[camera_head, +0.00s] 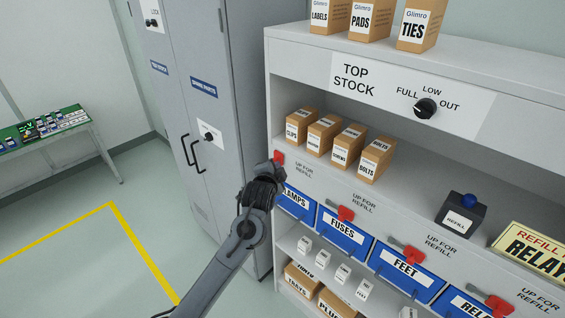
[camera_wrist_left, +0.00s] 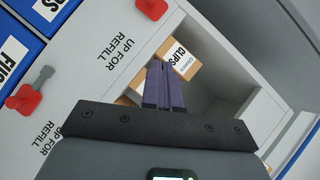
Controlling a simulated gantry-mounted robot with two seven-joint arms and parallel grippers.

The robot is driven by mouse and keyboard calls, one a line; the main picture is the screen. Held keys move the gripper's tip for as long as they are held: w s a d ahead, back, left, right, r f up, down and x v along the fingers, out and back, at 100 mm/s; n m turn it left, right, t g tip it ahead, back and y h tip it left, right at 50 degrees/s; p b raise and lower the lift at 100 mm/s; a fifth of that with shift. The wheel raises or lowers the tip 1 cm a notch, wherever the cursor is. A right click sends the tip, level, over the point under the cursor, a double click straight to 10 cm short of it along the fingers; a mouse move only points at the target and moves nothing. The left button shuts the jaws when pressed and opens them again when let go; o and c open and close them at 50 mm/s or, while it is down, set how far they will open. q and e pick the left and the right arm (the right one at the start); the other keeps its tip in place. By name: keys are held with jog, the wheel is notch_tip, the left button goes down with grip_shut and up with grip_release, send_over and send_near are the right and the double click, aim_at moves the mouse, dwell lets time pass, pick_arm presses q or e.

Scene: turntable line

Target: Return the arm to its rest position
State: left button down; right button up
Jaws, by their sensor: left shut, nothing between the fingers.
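My left arm comes up from the bottom of the head view. Its gripper (camera_head: 264,185) is in front of the shelf's left end, by the lamps bin (camera_head: 297,203) and its red flag (camera_head: 278,158); the fingers are hard to make out there. In the left wrist view the gripper (camera_wrist_left: 159,72) is shut, its two purple-grey fingers together and nothing between them. Beyond the fingers stands the clips box (camera_wrist_left: 180,62) on the shelf; I cannot tell the distance between them. My right gripper is in neither view.
The grey shelf (camera_head: 290,60) holds labelled boxes, blue bins with red flags, a black refill button box (camera_head: 460,215) and a top-stock dial (camera_head: 425,108). A grey cabinet (camera_head: 190,80) stands close on the left. Open floor (camera_head: 90,250) lies left, with a table (camera_head: 75,135) behind.

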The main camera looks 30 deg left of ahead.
pick_arm(q)
jog(key=s+d+f+g+h+p, duration=0.1)
jog(key=s+f+g, duration=0.1)
jog(key=s+f, duration=0.7)
jog(key=s+d+f+g+p, duration=0.15)
jog(key=s+f, duration=0.35)
jog(key=f, duration=0.8)
jog(key=s+d+f+g+h+p, duration=0.1)
jog(key=s+d+f+g, duration=0.15)
jog(key=s, duration=0.55)
jog(key=s+d+f+g+h, duration=0.1)
jog(key=s+f, duration=0.2)
jog(key=s, duration=0.5)
jog(key=s+d+r+n+g, duration=0.1)
jog(key=s+d+r+n, duration=0.1)
jog(key=s+r, duration=0.3)
jog(key=s+d+r+n+g+h, duration=0.1)
jog(key=s+r+n, duration=0.4)
jog(key=s, duration=0.6)
jog(key=shift+d+r+n+g+p, duration=0.3)
jog(key=shift+d+g+p, duration=0.15)
jog(key=shift+d+g, duration=0.15)
